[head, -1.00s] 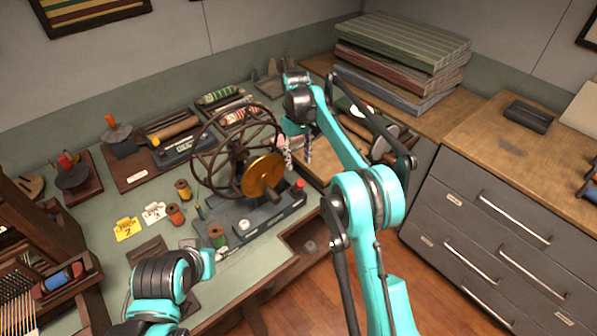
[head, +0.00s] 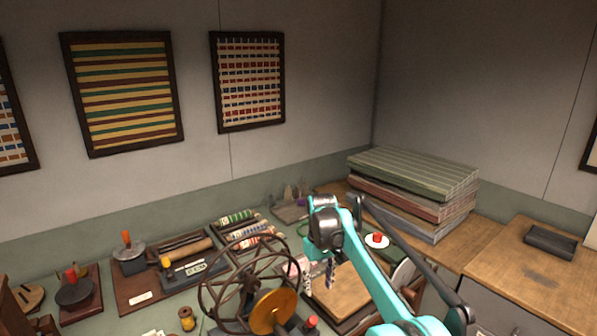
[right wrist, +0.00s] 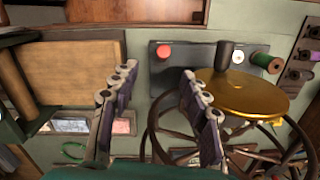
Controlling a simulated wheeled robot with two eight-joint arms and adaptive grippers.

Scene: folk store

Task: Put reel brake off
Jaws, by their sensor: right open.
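The reel (head: 205,293) is a dark spoked wheel with a brass disc (head: 272,311) at its front. In the right wrist view, the brass disc (right wrist: 240,92) sits at the right, beside a dark base (right wrist: 195,58) with a red knob (right wrist: 164,51). The red knob (head: 311,321) also shows at the bottom of the head view. I cannot tell which part is the brake or how it is set. My right gripper (head: 319,279) is open and empty, right of the wheel. In the right wrist view its fingers (right wrist: 160,100) are spread; the right one overlaps the disc's left edge. My left gripper is out of view.
A wooden board (head: 345,292) lies right of the gripper, with a white disc with a red top (head: 377,240) beyond.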

